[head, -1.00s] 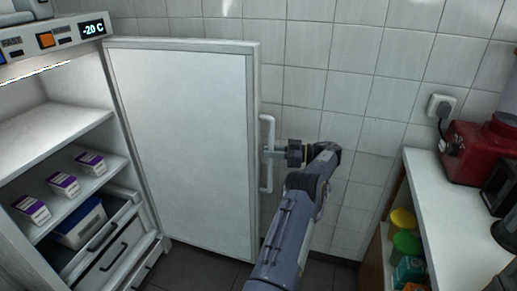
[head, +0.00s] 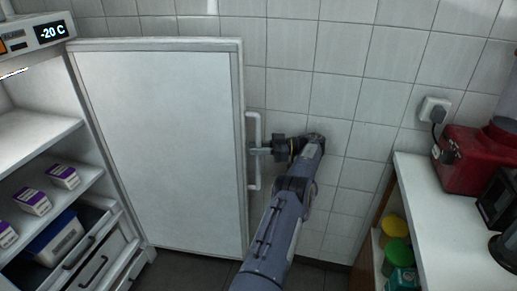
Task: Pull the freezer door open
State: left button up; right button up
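The freezer door (head: 160,150) stands wide open, its pale inner face toward me, hinged at the left on the freezer cabinet (head: 48,158). Its white upright handle (head: 255,178) shows past the door's right edge. My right gripper (head: 260,151) is at the middle of the handle, its fingers reaching it from the right. The fingers look closed around the bar, though they are small here. My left gripper is not in view.
Shelves in the freezer hold several purple-and-white boxes (head: 63,176), with drawers (head: 92,262) below. A tiled wall is close behind the door and my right arm. At right, a white counter (head: 432,225) carries a red machine (head: 468,160).

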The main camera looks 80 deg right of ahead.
jog(key=shift+r, duration=0.1)
jog(key=shift+r, duration=0.3)
jog(key=s+a+r+p, duration=0.1)
jog(key=s+a+r, duration=0.2)
jog(key=a+r, duration=0.9)
jog(key=shift+s+a, duration=0.15)
jog(key=shift+a, duration=0.65)
jog(key=shift+r, duration=0.15)
